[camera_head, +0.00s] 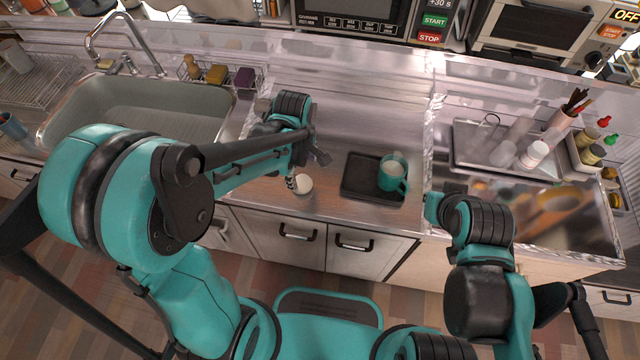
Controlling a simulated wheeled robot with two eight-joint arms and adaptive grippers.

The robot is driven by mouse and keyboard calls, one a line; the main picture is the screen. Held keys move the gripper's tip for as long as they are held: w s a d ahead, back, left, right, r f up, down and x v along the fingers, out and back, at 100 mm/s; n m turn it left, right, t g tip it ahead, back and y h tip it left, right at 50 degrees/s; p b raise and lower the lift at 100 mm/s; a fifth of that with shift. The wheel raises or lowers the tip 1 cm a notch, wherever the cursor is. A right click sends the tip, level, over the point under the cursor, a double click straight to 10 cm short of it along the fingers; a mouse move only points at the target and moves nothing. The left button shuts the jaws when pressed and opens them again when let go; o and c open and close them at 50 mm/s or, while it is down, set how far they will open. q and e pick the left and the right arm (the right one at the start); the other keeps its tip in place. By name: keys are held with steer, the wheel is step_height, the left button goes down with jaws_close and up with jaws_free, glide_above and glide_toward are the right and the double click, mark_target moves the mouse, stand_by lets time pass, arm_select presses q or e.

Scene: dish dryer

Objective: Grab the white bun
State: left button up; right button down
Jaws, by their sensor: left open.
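The white bun (304,184) lies on the counter near its front edge, left of the dark tray. It is small, round and pale. My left gripper (306,169) is open just above and behind the bun, with one finger close to the bun's left side. I cannot tell whether that finger touches it. My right gripper (438,203) is over the counter's front edge to the right of the tray. Its fingers are too small and hidden to read.
A dark tray (357,180) holding a teal mug (392,175) stands right of the bun. A sink (150,101) is at the left, beyond my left arm. A metal tray (468,146) with jars stands at the right. The counter behind the bun is mostly clear.

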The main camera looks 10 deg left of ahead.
mark_target(300, 179)
arm_select(q)
steer(key=f, duration=0.1)
steer(key=f+b, duration=0.1)
steer(key=f, duration=0.1)
steer(key=shift+w+a, duration=0.1)
steer(key=shift+a, duration=0.1)
steer(key=f+b, duration=0.2)
steer(key=f, duration=0.1)
steer(key=f+b, duration=0.1)
steer(key=shift+w+a+f, duration=0.4)
steer(key=shift+r, duration=0.1)
steer(key=c, duration=1.3)
